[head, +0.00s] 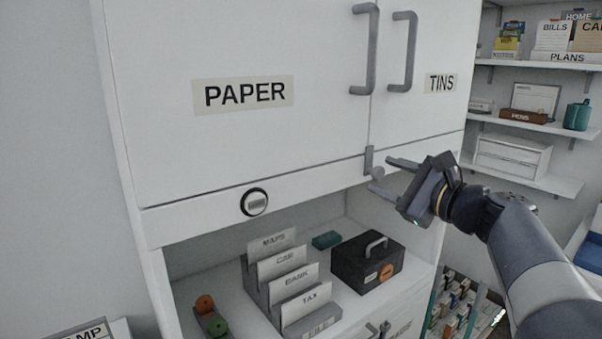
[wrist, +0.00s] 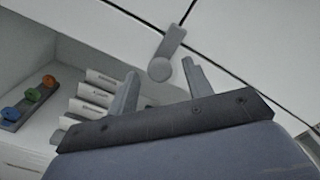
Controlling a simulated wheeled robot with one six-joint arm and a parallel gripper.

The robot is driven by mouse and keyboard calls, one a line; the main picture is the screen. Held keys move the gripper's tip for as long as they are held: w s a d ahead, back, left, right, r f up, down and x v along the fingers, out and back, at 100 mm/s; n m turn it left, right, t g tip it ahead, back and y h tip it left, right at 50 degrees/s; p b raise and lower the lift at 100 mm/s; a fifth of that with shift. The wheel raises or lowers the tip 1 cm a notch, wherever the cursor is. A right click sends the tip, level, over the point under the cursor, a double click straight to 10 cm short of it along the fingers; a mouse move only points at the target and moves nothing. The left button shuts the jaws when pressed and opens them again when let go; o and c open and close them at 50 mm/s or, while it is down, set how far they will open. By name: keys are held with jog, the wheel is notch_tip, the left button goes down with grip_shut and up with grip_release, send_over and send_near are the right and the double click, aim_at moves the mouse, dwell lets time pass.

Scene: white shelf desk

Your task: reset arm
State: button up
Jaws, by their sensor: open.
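My gripper (head: 388,176) is at the right of the head view, in front of the white cabinet, just below the lower edge of the upper doors. Its two fingers are apart. A small grey latch (head: 369,161) with a round knob hangs at the seam between the PAPER door (head: 200,50) and the TINS door (head: 435,60). In the wrist view the gripper (wrist: 160,88) shows open, and the latch knob (wrist: 160,69) appears between the fingertips. I cannot tell whether they touch. Nothing shows held in the fingers. Both doors appear shut.
The open shelf below holds a file rack (head: 262,292) with label cards, a black box (head: 367,263) with a handle, a teal block (head: 326,240) and a tray with coloured knobs (head: 210,318). Wall shelves (head: 530,181) stand at the right. Grey door handles (head: 403,50) stick out above my gripper.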

jog(key=shift+w+a+r+p, duration=0.2)
jog(key=shift+w+a+p, duration=0.15)
jog(key=shift+w+a, duration=0.15)
jog(key=shift+s+d+r+m+p, duration=0.1)
jog(key=shift+d+m+p, duration=0.05)
jog(key=shift+m+p, duration=0.75)
jog(key=m+p, duration=0.4)
jog(key=p, duration=0.2)
jog(key=m+p, duration=0.5)
jog(key=p, duration=0.2)
jog(key=shift+m+p, duration=0.3)
jog(key=shift+p, duration=0.05)
jog(key=b+v, duration=0.2)
jog(key=v, duration=0.6)
jog(key=shift+s+d+f, duration=0.25)
jog(key=shift+f, duration=0.05)
